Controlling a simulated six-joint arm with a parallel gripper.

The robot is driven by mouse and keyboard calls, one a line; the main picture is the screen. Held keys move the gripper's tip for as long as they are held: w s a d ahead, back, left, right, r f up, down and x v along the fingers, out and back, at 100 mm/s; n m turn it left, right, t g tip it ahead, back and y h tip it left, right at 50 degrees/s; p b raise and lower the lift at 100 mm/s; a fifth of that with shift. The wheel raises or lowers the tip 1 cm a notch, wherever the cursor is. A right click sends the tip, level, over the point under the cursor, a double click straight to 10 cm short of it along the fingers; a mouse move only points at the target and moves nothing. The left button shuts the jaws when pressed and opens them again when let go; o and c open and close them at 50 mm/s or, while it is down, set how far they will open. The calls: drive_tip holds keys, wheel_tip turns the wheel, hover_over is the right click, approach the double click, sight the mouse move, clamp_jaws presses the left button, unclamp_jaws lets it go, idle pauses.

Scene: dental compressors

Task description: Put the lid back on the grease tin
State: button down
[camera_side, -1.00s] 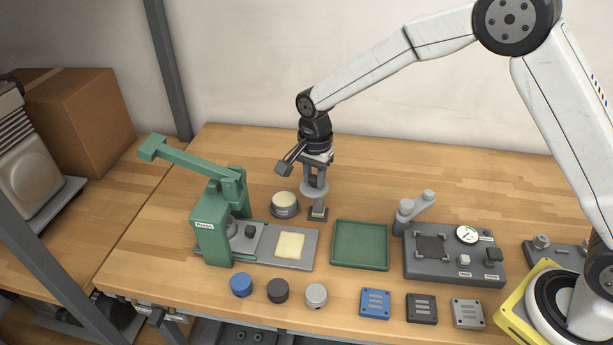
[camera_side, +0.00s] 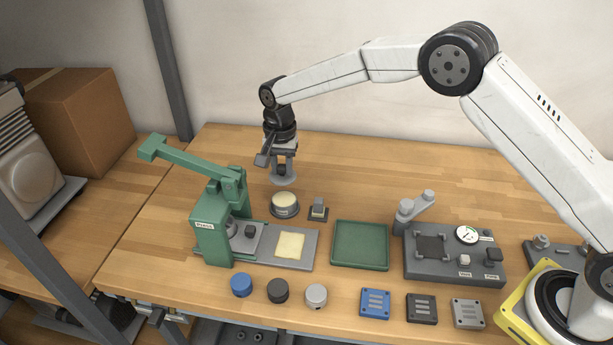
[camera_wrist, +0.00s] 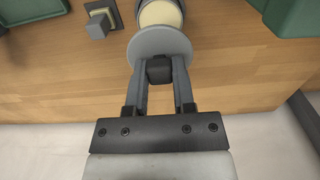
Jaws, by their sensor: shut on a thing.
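The grease tin (camera_side: 285,206) stands open on the bench with pale grease inside. It also shows at the top of the wrist view (camera_wrist: 161,13), partly covered by the lid. My gripper (camera_side: 282,171) is shut on the dark knob of the grey round lid (camera_side: 283,181). In the wrist view the fingers (camera_wrist: 160,76) grip the knob, and the lid disc (camera_wrist: 160,43) reaches past them. The lid is held in the air above and slightly behind the tin, apart from it.
A green press (camera_side: 215,225) stands left of the tin, its lever raised. A small block on a dark base (camera_side: 318,210) is close to the tin's right. A green tray (camera_side: 360,246) and a gauge fixture (camera_side: 452,255) are farther right. The bench behind is clear.

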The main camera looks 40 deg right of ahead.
sight(284, 199)
drive_tip(key=shift+f, duration=0.15)
drive_tip(key=shift+f, duration=3)
drive_tip(key=shift+f, duration=0.2)
idle(0.3)
drive_tip(key=shift+c, duration=1.9)
unclamp_jaws()
drive_tip(key=shift+o, duration=0.3)
drive_tip(key=o, duration=0.3)
drive_tip(key=shift+r, duration=0.15)
